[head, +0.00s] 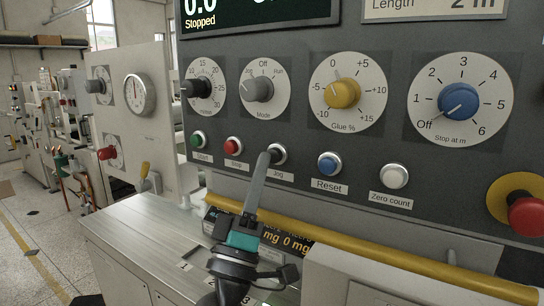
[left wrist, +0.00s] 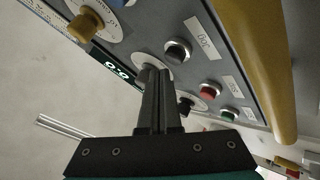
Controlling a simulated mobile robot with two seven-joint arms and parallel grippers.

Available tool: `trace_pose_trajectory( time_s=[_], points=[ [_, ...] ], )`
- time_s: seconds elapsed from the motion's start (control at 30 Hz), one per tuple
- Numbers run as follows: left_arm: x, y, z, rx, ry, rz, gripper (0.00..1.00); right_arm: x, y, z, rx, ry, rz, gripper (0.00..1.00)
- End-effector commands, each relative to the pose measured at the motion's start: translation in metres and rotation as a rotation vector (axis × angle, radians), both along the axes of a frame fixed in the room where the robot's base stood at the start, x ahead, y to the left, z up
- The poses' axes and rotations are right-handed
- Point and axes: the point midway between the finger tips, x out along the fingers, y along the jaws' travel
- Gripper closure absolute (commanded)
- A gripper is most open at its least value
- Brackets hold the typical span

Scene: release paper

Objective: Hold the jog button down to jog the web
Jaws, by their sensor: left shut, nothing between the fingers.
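The black jog button (head: 279,153) sits in a chrome ring above its "Jog" label on the dark control panel (head: 400,150). It also shows in the left wrist view (left wrist: 177,52). My left gripper (head: 267,158) is shut and empty, its fingertips just left of the button and overlapping its edge in the head view. In the left wrist view the fingertips (left wrist: 152,74) lie below and left of the button, with a gap in the picture. I cannot tell whether they touch the panel. The display (head: 250,12) reads "Stopped". My right gripper is not in view.
The red stop button (head: 233,146) and green start button (head: 198,139) are to the left. The blue reset button (head: 330,164) and white zero count button (head: 394,176) are to the right. The grey mode knob (head: 258,88) is above. A yellow rail (head: 400,264) runs below.

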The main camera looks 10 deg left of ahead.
Motion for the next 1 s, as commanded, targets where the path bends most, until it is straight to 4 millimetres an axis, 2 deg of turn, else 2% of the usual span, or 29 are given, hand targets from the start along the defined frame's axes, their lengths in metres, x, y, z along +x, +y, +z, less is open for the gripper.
trace_pose_trajectory(
  time_s=[0.7, 1.0],
  points=[
    [0.0001, -0.0001, 0.0000, 0.000, 0.000, 0.000, 1.00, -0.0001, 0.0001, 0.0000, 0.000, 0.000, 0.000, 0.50],
    [0.0077, -0.0029, 0.0002, -0.001, 0.000, -0.001, 1.00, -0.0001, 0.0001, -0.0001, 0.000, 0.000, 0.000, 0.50]
  ],
)
